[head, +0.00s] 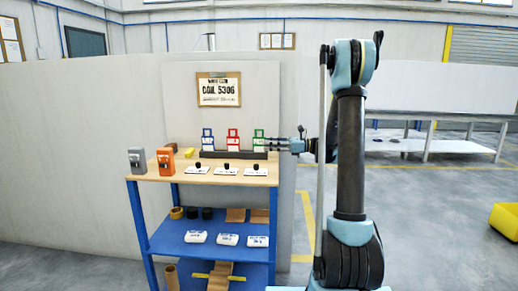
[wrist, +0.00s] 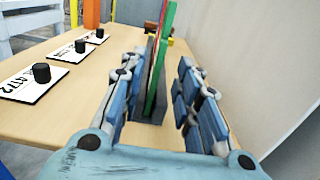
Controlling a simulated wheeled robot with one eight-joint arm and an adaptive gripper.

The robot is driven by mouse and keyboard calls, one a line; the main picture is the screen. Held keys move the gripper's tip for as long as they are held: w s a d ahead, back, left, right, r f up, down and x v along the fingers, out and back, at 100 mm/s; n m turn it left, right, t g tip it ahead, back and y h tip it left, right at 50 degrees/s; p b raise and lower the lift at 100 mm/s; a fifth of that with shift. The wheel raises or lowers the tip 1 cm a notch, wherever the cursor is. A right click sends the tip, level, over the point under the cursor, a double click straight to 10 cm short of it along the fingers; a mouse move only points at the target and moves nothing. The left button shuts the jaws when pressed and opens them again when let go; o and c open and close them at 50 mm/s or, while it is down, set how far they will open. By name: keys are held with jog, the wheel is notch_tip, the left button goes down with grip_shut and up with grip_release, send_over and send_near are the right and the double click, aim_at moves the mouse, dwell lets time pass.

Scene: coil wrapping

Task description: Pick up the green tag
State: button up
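The green tag (head: 258,142) stands upright at the right end of a dark holder strip (head: 236,155) on the wooden table top. My gripper (head: 277,143) is at its right side, close to it. In the wrist view the green tag (wrist: 158,78) is seen edge-on between the fingers of my gripper (wrist: 158,72). The fingers are open, with a visible gap on each side of the tag. Whether the fingertips reach fully past the tag is hard to tell.
A red tag (head: 233,142) and a blue tag (head: 208,142) stand left of the green one. White cards with black knobs (head: 227,171) lie in front. Orange (head: 165,161) and grey boxes (head: 137,160) stand at the left. A wall panel (wrist: 255,60) rises close on the right in the wrist view.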

aim_at(259, 145)
jog(key=shift+a+f, duration=0.15)
jog(key=shift+a, duration=1.15)
jog(key=shift+a+f, duration=0.1)
jog(key=shift+a, duration=1.2)
grip_shut()
